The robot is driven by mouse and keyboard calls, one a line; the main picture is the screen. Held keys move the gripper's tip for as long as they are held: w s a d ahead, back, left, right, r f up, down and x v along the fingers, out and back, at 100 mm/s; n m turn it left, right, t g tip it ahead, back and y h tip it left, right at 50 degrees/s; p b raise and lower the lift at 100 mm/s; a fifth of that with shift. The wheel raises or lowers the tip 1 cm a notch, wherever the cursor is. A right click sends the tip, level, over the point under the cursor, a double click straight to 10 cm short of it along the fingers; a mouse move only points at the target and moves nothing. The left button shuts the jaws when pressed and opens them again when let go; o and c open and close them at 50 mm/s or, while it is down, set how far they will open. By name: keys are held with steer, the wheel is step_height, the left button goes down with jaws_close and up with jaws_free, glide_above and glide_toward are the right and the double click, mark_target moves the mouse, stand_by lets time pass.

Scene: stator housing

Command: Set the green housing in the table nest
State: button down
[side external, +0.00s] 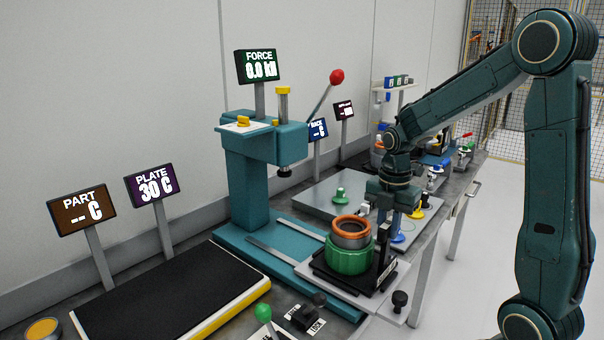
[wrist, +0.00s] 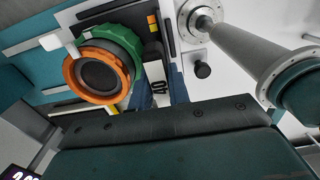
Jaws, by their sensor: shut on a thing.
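The green housing (side external: 348,260) is upright, with an orange-rimmed metal ring (side external: 351,227) in its top. In the wrist view, the housing (wrist: 128,42) and the orange rim (wrist: 74,85) show at the upper left, and the nest is mostly hidden.
A teal press (side external: 255,165) stands left of the housing. A black plate (side external: 165,300) with a yellow edge lies at the front left. A green-knobbed lever (side external: 263,312) and a dark knob (side external: 399,299) are near the front. A grey board (side external: 318,199) with small parts lies behind.

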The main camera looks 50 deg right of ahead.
stand_by(0.3)
steer(key=c, duration=1.3)
jaws_free()
steer(key=shift+f, duration=0.15)
step_height(320, 180, up, 12)
steer(key=shift+r, duration=0.2)
